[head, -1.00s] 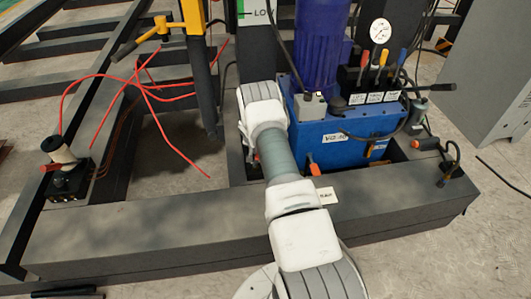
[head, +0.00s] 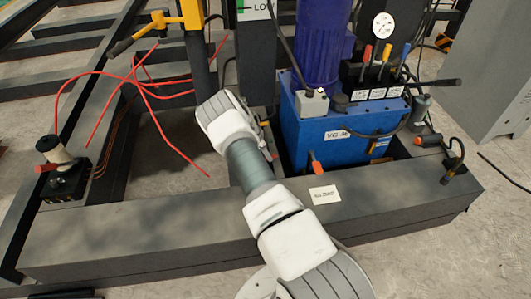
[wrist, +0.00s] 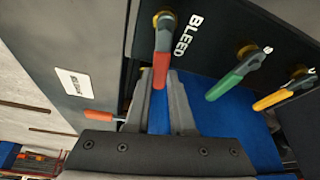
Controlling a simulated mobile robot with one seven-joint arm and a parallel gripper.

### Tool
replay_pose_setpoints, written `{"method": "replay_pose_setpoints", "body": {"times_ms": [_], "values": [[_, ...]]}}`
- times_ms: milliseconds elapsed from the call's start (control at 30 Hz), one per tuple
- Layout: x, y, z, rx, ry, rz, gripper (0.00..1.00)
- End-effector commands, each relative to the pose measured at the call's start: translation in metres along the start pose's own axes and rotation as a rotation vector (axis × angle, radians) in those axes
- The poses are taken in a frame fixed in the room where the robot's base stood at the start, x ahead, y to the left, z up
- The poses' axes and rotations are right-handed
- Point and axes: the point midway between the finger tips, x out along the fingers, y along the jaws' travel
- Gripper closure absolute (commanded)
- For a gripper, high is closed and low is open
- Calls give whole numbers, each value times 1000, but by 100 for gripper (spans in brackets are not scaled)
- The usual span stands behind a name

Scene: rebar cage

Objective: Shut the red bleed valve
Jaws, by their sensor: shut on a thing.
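In the head view, my arm reaches across the dark frame beam beside the blue pump unit (head: 318,150). The lever and my fingers are hidden there behind my arm.
A green lever (wrist: 238,72) and a yellow lever (wrist: 285,92) hang to the right of the red one. An orange handle (wrist: 68,133) sticks out at lower left. In the head view, red hoses (head: 120,85) lie left of my arm.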

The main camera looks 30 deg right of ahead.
Motion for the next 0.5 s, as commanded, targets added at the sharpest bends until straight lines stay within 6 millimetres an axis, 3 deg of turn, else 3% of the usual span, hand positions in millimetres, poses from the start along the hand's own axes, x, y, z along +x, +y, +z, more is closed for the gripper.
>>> {"method": "replay_pose_setpoints", "body": {"times_ms": [500], "values": [[0, 11, 1, 208, 0, 87, 100]]}}
